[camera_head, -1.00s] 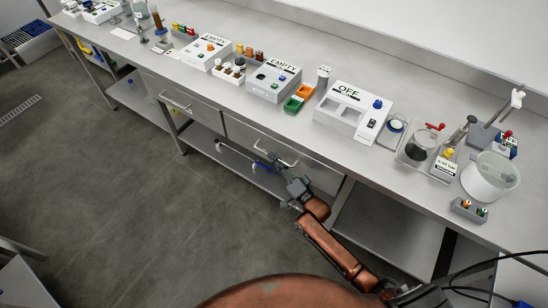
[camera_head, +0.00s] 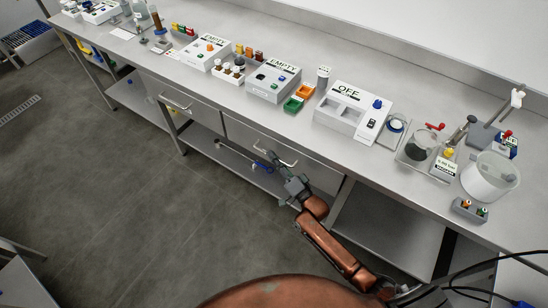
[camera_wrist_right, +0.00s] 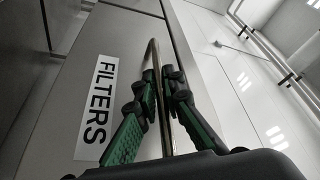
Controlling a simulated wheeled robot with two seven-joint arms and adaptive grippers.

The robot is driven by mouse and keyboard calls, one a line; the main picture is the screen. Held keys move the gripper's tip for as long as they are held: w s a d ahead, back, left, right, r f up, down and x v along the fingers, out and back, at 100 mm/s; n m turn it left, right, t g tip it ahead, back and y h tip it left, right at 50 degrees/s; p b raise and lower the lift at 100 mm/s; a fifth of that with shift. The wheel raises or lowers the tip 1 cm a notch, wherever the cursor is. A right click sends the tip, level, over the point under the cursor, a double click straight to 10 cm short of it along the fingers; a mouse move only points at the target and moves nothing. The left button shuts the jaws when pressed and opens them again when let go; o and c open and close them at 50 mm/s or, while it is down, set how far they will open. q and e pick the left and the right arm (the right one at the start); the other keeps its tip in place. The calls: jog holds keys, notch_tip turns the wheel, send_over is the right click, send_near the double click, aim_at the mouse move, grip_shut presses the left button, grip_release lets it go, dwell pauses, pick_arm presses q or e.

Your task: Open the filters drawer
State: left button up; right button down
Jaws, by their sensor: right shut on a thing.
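The filters drawer (camera_head: 310,168) is a grey metal front under the bench, and its front looks flush with the bench. In the right wrist view its white FILTERS label (camera_wrist_right: 97,108) is readable, to the left of the fingers. The drawer's bar handle (camera_wrist_right: 155,58) runs between the green and black fingers. My right gripper (camera_wrist_right: 161,88) is shut on this bar. In the head view the right gripper (camera_head: 278,164) reaches the handle (camera_head: 262,147) from below, covering part of it. My left gripper is not in view.
Another drawer (camera_head: 195,103) with its own handle is to the left. A lower shelf (camera_head: 235,160) runs beneath, with a blue item on it. The bench top holds white boxes, including one marked OFF (camera_head: 352,110), and a white bucket (camera_head: 490,178). The floor in front is clear.

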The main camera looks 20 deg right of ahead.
dwell(0.4)
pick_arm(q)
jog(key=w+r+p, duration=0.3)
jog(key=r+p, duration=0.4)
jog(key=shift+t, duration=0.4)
pick_arm(e)
jog(key=s+a, duration=1.4)
jog(key=a, duration=0.4)
jog(key=shift+s+a, duration=0.35)
jog(key=shift+a, duration=0.05)
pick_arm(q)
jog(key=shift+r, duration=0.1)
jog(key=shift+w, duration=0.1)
pick_arm(e)
jog(key=c, duration=2)
grip_release()
jog(key=shift+c, duration=0.2)
jog(key=v, duration=1.2)
